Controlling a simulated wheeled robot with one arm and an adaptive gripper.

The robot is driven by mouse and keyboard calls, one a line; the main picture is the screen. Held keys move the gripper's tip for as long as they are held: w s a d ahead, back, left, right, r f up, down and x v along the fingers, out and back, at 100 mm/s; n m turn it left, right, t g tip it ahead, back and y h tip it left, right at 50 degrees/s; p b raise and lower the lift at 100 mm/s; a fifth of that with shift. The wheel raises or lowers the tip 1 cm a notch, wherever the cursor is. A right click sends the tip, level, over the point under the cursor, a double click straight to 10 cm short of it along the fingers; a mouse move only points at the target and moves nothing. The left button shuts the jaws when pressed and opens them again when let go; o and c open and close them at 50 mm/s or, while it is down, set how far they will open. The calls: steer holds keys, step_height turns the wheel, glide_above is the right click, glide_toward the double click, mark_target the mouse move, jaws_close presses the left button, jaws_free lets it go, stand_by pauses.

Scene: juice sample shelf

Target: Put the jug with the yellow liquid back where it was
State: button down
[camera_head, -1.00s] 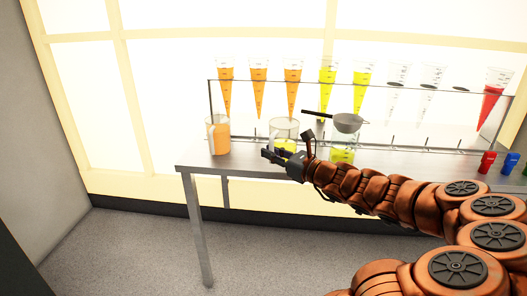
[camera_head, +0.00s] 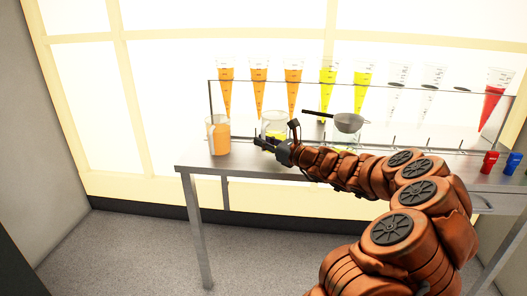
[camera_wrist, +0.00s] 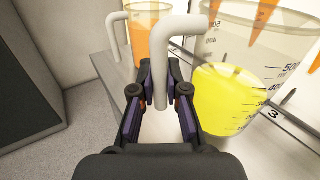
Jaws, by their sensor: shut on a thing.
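The clear jug with yellow liquid (camera_head: 275,121) is at the left part of the bench, in front of the cone rack. In the wrist view the jug (camera_wrist: 228,95) is close on the right, about upright, with its liquid surface tilted in the picture. Its white handle (camera_wrist: 161,75) runs down between the fingers of my gripper (camera_wrist: 160,95), which is shut on it. In the head view my gripper (camera_head: 264,144) covers the jug's lower part. I cannot tell whether its base touches the bench.
A jug with orange liquid (camera_head: 218,136) stands to the left, also in the wrist view (camera_wrist: 139,35). The rack (camera_head: 400,87) holds orange, yellow, clear and red cones. A strainer (camera_head: 348,123) sits right of the jug, above something my arm mostly hides. Small coloured cups (camera_head: 490,162) stand at right.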

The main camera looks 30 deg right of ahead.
mark_target(263, 150)
steer(key=shift+f+b, duration=0.4)
steer(key=shift+f, duration=1)
steer(key=shift+f, duration=0.15)
steer(key=c, duration=1.2)
jaws_free()
steer(key=shift+s+r, duration=0.2)
steer(key=shift+s+d, duration=0.15)
steer(key=shift+s, duration=0.2)
steer(key=shift+p+v, duration=1.3)
steer(key=shift+v, duration=4.2)
